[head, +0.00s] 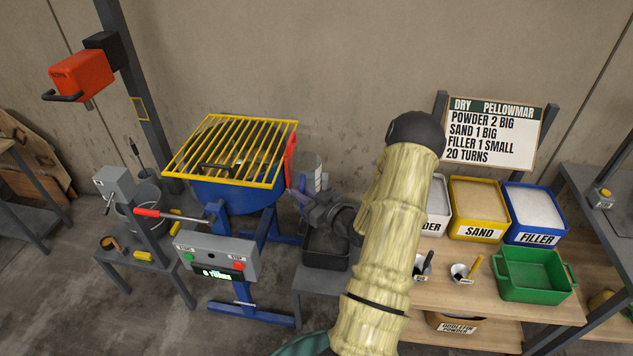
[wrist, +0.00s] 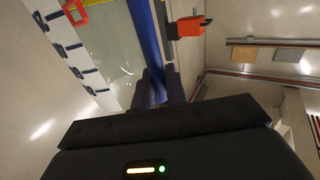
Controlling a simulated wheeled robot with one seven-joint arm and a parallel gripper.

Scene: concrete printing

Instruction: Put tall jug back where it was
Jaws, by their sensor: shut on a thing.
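The tall jug (head: 311,174) is clear, with a blue stripe, and stands out against the wall just right of the mixer in the head view. In the wrist view the jug (wrist: 115,50) fills the upper left, with dark marks on a pale strip and a blue band. My gripper (head: 300,196) is shut on the jug and holds it up, above a dark tub (head: 326,248) on a grey stand. The gripper's fingers (wrist: 157,88) reach the jug beside the blue band. The jug's lower part is partly hidden by my gripper in the head view.
The blue mixer with a yellow grate (head: 232,150) stands close left of the jug. A control box (head: 217,257) is in front of it. Right of my arm are a sand bin (head: 478,207), a filler bin (head: 535,213) and a green crate (head: 533,274). A metal bucket (head: 140,215) stands at left.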

